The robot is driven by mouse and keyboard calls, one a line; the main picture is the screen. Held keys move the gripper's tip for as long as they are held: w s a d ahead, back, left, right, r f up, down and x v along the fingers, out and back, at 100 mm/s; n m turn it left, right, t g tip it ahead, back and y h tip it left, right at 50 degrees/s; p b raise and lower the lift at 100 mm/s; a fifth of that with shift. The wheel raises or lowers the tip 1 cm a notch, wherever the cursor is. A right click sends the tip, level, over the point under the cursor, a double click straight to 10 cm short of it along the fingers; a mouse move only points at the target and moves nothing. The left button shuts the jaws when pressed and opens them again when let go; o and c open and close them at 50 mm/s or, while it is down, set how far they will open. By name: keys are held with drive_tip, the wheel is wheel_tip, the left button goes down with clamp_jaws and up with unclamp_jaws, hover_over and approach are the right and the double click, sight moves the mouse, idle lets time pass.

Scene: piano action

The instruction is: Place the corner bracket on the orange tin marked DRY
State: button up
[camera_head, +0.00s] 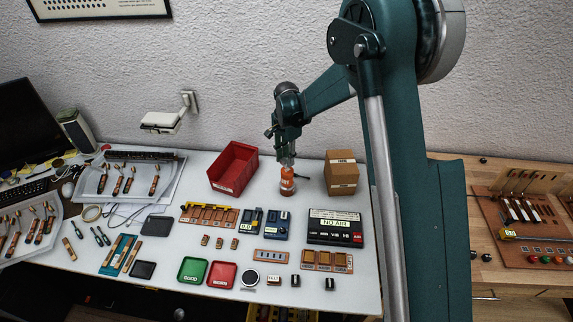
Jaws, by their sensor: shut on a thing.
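An orange tin (287,187) with a pale label stands upright on the white table, between the red bin and the cardboard box. The label is too small to read. My gripper (287,163) points down directly above the tin, at or very near its top. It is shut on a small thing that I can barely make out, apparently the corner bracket. I cannot tell whether this thing touches the tin. I see no other corner bracket on the table.
A red bin (233,168) stands left of the tin and a cardboard box (341,173) right of it. In front are blue devices (275,226) and a black NO AIR panel (335,228). Green (192,271) and red (222,275) trays lie near the front edge.

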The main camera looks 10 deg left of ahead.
drive_tip(key=shift+f, duration=0.1)
drive_tip(key=shift+f, duration=1.75)
drive_tip(key=shift+f, duration=0.15)
drive_tip(key=o, duration=0.7)
drive_tip(key=shift+o, duration=0.3)
drive_tip(key=shift+r, duration=6.15)
